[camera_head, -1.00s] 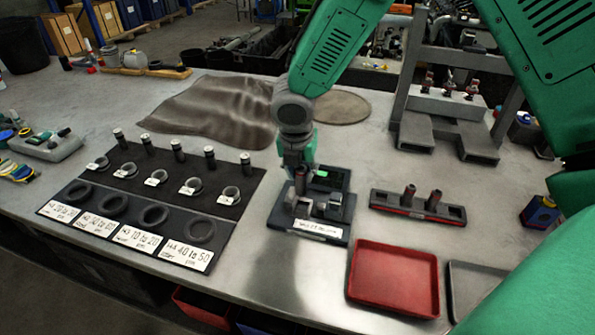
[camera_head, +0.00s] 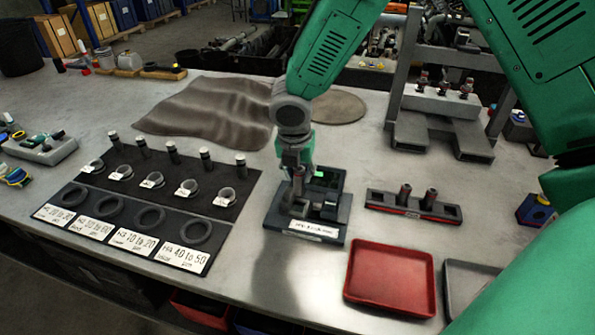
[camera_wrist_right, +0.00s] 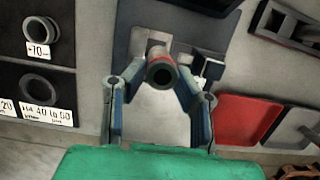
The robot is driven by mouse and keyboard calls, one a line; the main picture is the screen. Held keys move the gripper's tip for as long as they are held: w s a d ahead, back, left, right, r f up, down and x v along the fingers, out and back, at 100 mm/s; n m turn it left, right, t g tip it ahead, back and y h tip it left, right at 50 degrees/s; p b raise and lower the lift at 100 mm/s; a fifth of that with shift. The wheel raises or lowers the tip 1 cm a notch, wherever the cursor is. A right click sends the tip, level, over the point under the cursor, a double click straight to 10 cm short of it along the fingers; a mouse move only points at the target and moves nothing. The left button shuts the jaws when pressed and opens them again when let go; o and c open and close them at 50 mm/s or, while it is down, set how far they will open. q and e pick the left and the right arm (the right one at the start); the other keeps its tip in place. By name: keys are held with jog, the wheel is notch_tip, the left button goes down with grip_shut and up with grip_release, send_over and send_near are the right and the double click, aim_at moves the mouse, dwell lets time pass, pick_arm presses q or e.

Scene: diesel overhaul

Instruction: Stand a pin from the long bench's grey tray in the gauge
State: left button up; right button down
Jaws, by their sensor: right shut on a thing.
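The gauge (camera_head: 329,235) is a dark block with a small green display and a white label on its front, standing on the bench. My right gripper (camera_head: 299,193) is over its left part, pointing down. In the right wrist view my right gripper (camera_wrist_right: 160,85) is shut on a dark hollow pin (camera_wrist_right: 161,74) with a reddish band, its open end facing the camera. The pin's far end is at the gauge (camera_wrist_right: 190,45); whether it touches is hidden. A grey tray (camera_head: 449,300) is partly visible at the lower right. My left gripper is not in view.
A red tray (camera_head: 391,277) lies right of the gauge. A dark rack (camera_head: 414,207) with two upright pins is behind it. A black mat (camera_head: 150,190) with rings, labels and several standing pins is at left. A grey stand (camera_head: 440,110) rises at the back right.

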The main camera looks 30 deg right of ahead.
aim_at(296, 182)
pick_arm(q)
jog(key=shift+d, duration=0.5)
pick_arm(e)
jog(key=shift+d+f, duration=0.15)
jog(key=shift+f, duration=0.45)
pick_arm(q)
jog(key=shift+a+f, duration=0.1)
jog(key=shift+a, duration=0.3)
pick_arm(e)
jog(key=shift+a, duration=0.4)
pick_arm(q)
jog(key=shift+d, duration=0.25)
pick_arm(e)
jog(key=shift+d+f, duration=0.3)
jog(key=shift+f, duration=0.3)
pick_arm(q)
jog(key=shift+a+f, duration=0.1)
pick_arm(e)
jog(key=shift+a, duration=0.2)
pick_arm(q)
jog(key=shift+b, duration=0.3)
pick_arm(e)
jog(key=shift+f, duration=0.2)
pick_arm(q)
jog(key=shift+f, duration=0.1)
pick_arm(e)
jog(key=shift+f, duration=0.1)
jog(key=shift+f, duration=0.25)
jog(key=shift+f, duration=0.25)
